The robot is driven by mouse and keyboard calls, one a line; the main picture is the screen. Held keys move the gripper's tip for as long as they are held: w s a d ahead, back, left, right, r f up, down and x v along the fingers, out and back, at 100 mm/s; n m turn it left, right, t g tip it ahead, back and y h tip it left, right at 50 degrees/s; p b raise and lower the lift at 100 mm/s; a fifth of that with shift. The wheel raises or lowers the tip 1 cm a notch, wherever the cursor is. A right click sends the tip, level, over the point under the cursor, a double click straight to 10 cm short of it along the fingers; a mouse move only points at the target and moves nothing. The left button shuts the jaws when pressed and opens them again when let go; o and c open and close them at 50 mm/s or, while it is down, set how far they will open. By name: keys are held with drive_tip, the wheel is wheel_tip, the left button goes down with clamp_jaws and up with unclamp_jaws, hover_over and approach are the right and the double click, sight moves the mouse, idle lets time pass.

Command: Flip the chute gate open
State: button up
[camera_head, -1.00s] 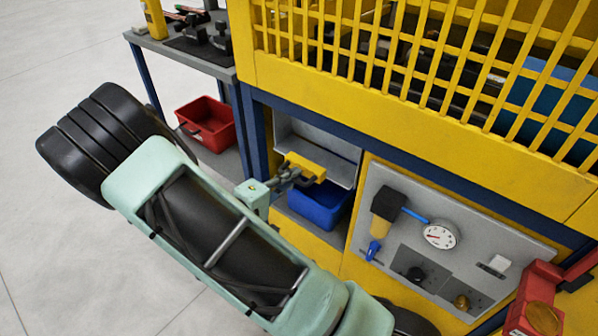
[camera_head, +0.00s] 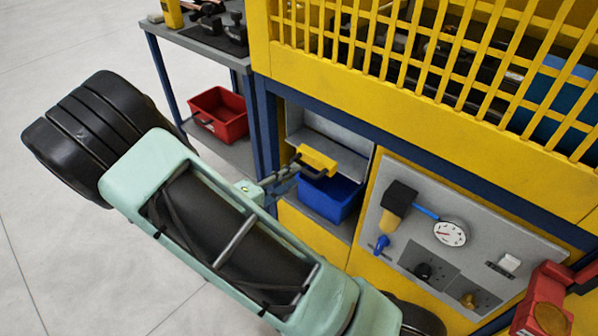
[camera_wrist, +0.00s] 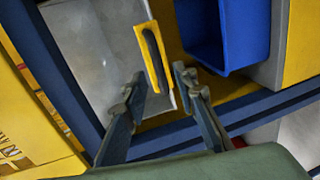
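The chute gate is a grey metal flap (camera_head: 333,153) in an opening of the yellow machine, with a yellow handle block (camera_head: 318,160) at its edge. The wrist view also shows the grey flap (camera_wrist: 98,62) and the slotted yellow handle (camera_wrist: 152,58). My gripper (camera_head: 291,181) is just in front of the handle, to its lower left. In the wrist view my gripper (camera_wrist: 159,82) has its two fingers apart, with nothing held between them. The handle's lower end shows in the gap beyond the fingertips; I cannot tell whether they touch it.
A blue bin (camera_head: 330,196) sits below the flap in the opening. A grey panel (camera_head: 400,250) with a gauge (camera_head: 450,233) and knobs is to the right. A red bin (camera_head: 218,113) stands on a shelf at left. Open floor lies at left.

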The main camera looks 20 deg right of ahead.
drive_tip(key=v, duration=0.7)
drive_tip(key=shift+a, duration=0.15)
drive_tip(key=shift+s, duration=0.15)
